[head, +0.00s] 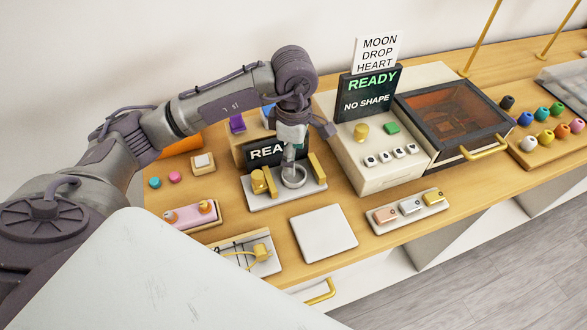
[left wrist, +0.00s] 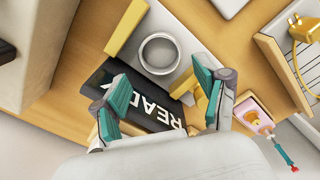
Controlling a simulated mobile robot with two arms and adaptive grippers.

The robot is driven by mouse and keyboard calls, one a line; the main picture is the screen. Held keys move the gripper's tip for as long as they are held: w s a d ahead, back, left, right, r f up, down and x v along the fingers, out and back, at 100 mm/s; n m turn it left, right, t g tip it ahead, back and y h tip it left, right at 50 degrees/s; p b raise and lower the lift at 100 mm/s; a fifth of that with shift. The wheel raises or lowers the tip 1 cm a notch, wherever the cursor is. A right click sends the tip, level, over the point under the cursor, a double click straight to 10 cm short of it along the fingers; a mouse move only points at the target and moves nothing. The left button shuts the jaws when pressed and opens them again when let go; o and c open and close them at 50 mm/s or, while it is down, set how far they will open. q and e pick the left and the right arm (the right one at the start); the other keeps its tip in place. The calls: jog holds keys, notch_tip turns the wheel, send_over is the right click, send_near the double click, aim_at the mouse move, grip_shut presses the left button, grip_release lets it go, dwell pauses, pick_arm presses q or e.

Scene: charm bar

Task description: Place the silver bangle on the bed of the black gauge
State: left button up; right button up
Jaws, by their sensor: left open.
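The silver bangle (head: 293,186) is a ring lying flat on the pale bed (head: 262,203) of the black gauge, between its gold blocks. The gauge's black screen (head: 262,153) stands behind the bed and reads READY, partly covered by my arm. In the left wrist view the bangle (left wrist: 142,56) rests on the grey bed (left wrist: 183,38), clear of both fingers. My left gripper (head: 289,158) is just above the bangle, pointing down. Its teal fingers (left wrist: 160,82) are spread and empty in the left wrist view. My right gripper is not in view.
A beige machine (head: 385,178) with a dark-lidded chamber (head: 455,110) stands right of the gauge. In front lie a blank white pad (head: 323,233), a tray of small coloured blocks (head: 405,211) and a tray with a yellow cable (head: 265,268). A pink tray (head: 192,219) is at left.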

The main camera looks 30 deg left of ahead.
pick_arm(q)
notch_tip(320, 180, up, 6)
jog(key=b, duration=0.1)
jog(key=shift+r, duration=0.15)
dwell(0.5)
